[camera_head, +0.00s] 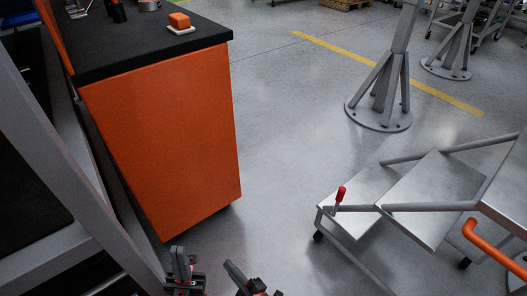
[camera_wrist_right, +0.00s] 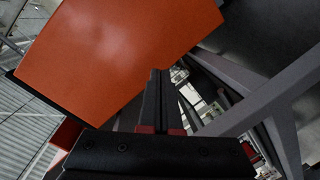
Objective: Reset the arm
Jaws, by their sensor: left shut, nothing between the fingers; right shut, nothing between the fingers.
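My left gripper (camera_head: 179,252) shows at the bottom of the head view, low in front of the orange cabinet. It is shut and empty. My right gripper (camera_head: 232,266) is just to the right of it, over the grey floor. It is shut and empty too. In the right wrist view the two dark fingers of the right gripper (camera_wrist_right: 160,75) are together with nothing between them. The lower parts of both grippers are cut off by the head view's edge.
The orange cabinet (camera_head: 160,140) with a black top stands at left, beside a grey frame (camera_head: 75,185). An orange block (camera_head: 179,20) lies on its top. A metal step stand (camera_head: 435,195) with a red-handled thing (camera_head: 341,192) is at right. Floor between is clear.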

